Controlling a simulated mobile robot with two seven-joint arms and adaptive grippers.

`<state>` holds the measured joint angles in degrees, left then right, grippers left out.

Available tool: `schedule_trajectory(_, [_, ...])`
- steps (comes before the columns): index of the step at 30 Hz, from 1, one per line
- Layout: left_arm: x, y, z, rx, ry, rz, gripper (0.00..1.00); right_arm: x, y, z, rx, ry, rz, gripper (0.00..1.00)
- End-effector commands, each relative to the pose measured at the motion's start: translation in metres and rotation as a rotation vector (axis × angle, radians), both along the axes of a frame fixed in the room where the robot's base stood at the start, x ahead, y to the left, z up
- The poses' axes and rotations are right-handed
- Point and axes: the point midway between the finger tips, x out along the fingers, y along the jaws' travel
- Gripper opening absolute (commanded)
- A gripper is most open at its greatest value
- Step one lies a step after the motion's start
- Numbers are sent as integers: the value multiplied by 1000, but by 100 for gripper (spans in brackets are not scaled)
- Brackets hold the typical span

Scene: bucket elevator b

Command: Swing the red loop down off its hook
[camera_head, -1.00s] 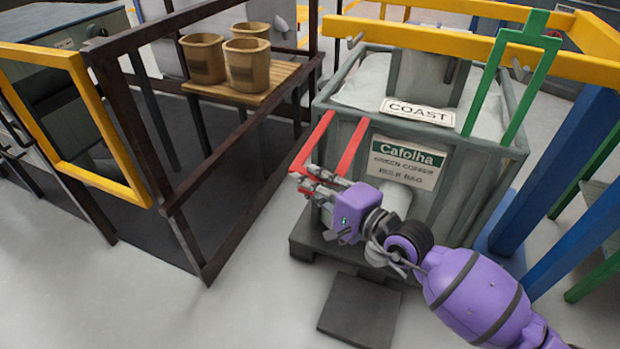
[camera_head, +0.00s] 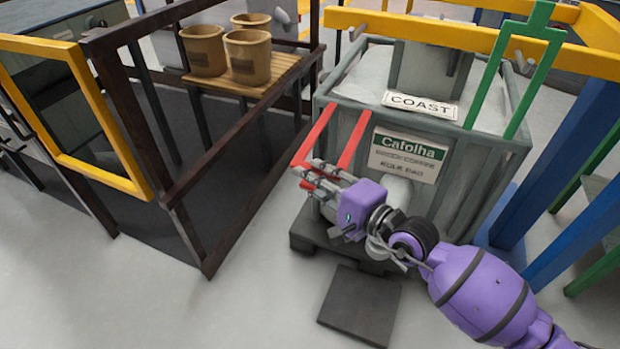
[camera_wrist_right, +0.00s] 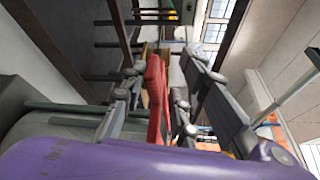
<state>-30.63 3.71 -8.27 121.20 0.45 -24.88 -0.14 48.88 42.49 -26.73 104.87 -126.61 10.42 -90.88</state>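The red loop (camera_head: 355,140) is a U-shaped red frame at the near left corner of the grey bulk container (camera_head: 455,180). Its two side bars slope up and away from a lower crossbar. My right gripper (camera_head: 312,178) is at the lower end of the loop. In the right wrist view, a red bar (camera_wrist_right: 156,95) lies between the two fingers of my right gripper (camera_wrist_right: 155,90). I cannot tell whether the fingers press on it. I cannot make out the hook. My left gripper is not in view.
A green loop (camera_head: 547,32) stands at the container's right, by a yellow rail (camera_head: 430,33). Several blue posts are farther right. A dark brown frame (camera_head: 205,270) and a shelf with tan buckets (camera_head: 248,60) are on the left. The floor in front is mostly clear, with a dark plate (camera_head: 360,305).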

Motion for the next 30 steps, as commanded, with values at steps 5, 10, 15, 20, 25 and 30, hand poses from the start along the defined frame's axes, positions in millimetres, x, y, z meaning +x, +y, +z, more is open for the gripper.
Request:
schedule_trajectory(5, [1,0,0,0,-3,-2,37,-25,-26,1,-5,3,-1,28])
schedule_trajectory(10, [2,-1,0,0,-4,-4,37,-51,-52,4,-5,5,1,28])
schedule_trajectory(15, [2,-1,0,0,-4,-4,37,-69,-70,7,-4,4,1,28])
schedule_trajectory(20, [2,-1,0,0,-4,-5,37,-77,-77,8,-2,5,2,28])
schedule_trajectory(25, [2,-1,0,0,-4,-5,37,-78,-78,9,0,4,1,28])
schedule_trajectory(30, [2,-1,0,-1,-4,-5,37,-78,-78,9,0,5,2,28])
